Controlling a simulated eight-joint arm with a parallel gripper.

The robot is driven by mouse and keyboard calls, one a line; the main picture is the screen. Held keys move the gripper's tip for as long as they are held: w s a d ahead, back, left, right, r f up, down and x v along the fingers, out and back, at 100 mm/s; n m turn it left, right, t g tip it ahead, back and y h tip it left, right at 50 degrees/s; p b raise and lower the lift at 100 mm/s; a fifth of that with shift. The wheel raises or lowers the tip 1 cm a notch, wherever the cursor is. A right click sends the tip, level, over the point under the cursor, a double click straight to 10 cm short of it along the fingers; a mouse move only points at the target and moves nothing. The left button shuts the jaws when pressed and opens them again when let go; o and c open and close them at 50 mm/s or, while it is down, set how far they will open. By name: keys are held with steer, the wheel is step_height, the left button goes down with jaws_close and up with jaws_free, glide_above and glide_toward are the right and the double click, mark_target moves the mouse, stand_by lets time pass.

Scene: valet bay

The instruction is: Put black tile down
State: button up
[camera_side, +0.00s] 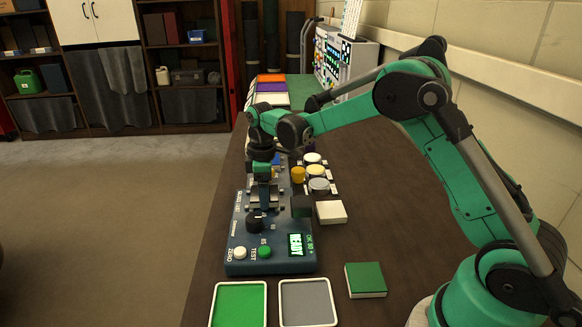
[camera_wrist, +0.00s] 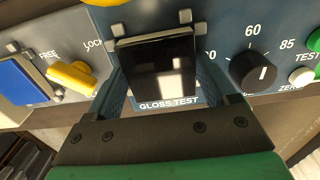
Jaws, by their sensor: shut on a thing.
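My gripper (camera_side: 265,193) points down over the blue tester (camera_side: 270,267) in the side view. In the wrist view my gripper (camera_wrist: 162,78) is shut on a glossy black tile (camera_wrist: 160,70), with a finger on either side. The tile is at the station marked "GLOSS TEST", with small metal corner pieces around it. I cannot tell whether it rests on the station or is held just above. In the side view the tile is hard to make out among the fingers and metal parts.
The tester has a black dial (camera_side: 254,222), buttons and a "READY" display (camera_side: 295,244). A green tray (camera_side: 239,285), grey tray (camera_side: 306,303) and green tile (camera_side: 365,280) are in front.

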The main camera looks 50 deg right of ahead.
steer(key=shift+f, duration=0.1)
steer(key=o, duration=1.2)
step_height(320, 180, up, 12)
steer(key=s+a+m+t, duration=0.1)
steer(key=s+m+t, duration=0.1)
steer(key=s, duration=0.3)
steer(key=s+a+f+m+t, duration=0.1)
steer(key=s+a+m+t, duration=0.1)
steer(key=s+m, duration=0.2)
steer(key=s+a+f+m+t, duration=0.1)
steer(key=s+m+t, duration=0.2)
steer(key=s, duration=0.4)
steer(key=shift+a, duration=0.4)
